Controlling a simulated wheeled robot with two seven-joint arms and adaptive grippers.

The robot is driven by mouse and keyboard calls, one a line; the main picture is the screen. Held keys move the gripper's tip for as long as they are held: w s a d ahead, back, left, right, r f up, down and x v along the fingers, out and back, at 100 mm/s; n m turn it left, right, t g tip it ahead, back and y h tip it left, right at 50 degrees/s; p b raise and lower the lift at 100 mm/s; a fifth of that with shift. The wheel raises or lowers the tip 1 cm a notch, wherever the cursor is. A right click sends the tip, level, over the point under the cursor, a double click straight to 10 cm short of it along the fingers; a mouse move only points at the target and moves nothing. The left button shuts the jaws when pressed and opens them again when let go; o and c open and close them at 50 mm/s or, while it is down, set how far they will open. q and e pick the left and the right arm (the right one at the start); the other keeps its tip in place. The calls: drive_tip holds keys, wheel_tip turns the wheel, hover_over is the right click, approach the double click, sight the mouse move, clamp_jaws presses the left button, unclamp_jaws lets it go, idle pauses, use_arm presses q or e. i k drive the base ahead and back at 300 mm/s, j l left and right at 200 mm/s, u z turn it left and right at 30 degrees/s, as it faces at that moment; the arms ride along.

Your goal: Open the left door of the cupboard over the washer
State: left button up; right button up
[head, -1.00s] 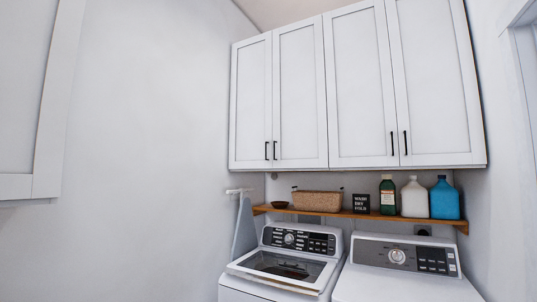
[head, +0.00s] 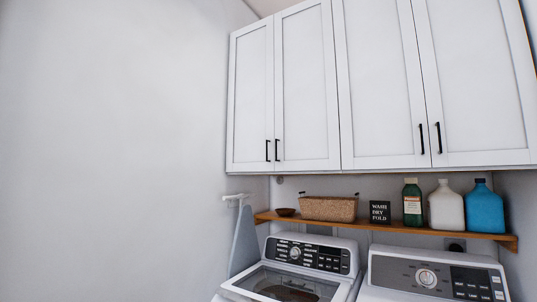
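The white cupboard over the washer hangs on the back wall in the head view. Its left door (head: 249,100) is shut, with a short black upright handle (head: 267,150) near its lower right corner. The right door (head: 306,90) of the same pair is shut too, with its own black handle (head: 277,150) close beside the first. The washer (head: 290,270) stands below, with a dark glass lid and a control panel with a round knob. Neither of my grippers shows in this view.
A wooden shelf (head: 345,225) under the cupboards holds a bowl, a wicker basket (head: 328,208), a small black sign and several bottles. The dryer (head: 430,275) stands right of the washer. An ironing board (head: 244,240) hangs by the left wall. Another closed cupboard pair (head: 380,90) is at right.

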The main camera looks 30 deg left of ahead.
sight(250, 145)
drive_tip(key=i+j, duration=1.1)
drive_tip(key=i, duration=0.15)
drive_tip(key=u, duration=0.05)
